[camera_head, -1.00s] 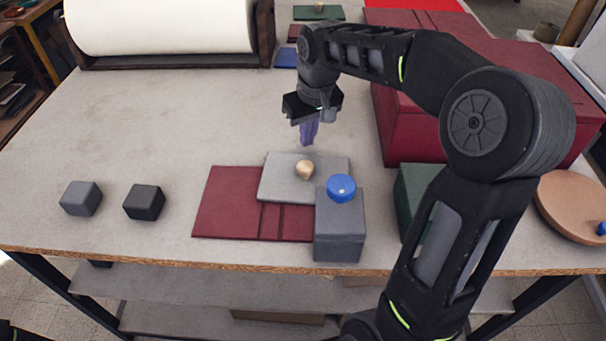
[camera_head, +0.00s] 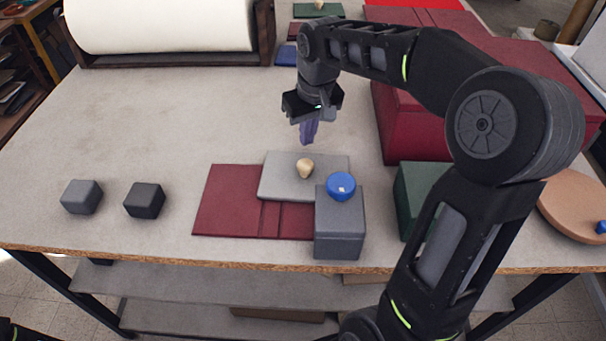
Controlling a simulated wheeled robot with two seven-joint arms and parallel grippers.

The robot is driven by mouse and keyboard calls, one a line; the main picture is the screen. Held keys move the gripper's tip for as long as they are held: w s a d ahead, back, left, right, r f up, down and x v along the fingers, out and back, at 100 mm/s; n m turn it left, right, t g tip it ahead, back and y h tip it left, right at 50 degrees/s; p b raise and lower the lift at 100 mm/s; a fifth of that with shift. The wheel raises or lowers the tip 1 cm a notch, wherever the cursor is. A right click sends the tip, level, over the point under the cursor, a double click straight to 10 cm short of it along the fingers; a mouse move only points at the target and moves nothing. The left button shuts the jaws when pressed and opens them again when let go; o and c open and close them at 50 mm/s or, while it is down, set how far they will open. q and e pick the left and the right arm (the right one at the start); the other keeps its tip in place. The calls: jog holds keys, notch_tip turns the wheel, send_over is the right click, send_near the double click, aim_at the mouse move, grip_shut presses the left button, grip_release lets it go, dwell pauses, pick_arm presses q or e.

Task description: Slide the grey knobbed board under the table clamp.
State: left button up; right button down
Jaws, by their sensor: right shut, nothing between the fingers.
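The grey knobbed board (camera_head: 284,179) lies flat, partly over a dark red cover (camera_head: 228,200), with a pale wooden knob (camera_head: 305,168) on top. A grey block with a blue knob (camera_head: 341,187), which looks like the table clamp (camera_head: 339,234), stands at the table's front edge. It hides the board's near right corner, and I cannot tell whether they touch. My right gripper (camera_head: 309,134) is shut and empty, pointing down just behind the board's far edge. A dark shape at the bottom left corner may be part of my left arm; its gripper is not in view.
Two dark blocks (camera_head: 81,197) (camera_head: 144,200) stand at the front left. A dark green block (camera_head: 415,195) and large dark red boxes (camera_head: 410,125) are to the right. A white roll (camera_head: 160,25) lies at the back left. The left middle of the table is clear.

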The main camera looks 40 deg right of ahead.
aim_at(305, 156)
jog(key=shift+s, duration=0.1)
dwell(0.3)
jog(key=shift+s+a, duration=0.3)
jog(key=shift+s, duration=0.05)
jog(key=shift+a, duration=0.1)
jog(key=shift+s+a+b, duration=0.25)
jog(key=shift+s+b, duration=0.05)
jog(key=shift+s, duration=0.05)
jog(key=shift+s, duration=0.15)
dwell(0.4)
jog(key=shift+s+a, duration=0.25)
jog(key=shift+s, duration=0.05)
jog(key=shift+s+a, duration=0.1)
jog(key=shift+s+a+b, duration=0.25)
jog(key=shift+b, duration=0.05)
dwell(0.6)
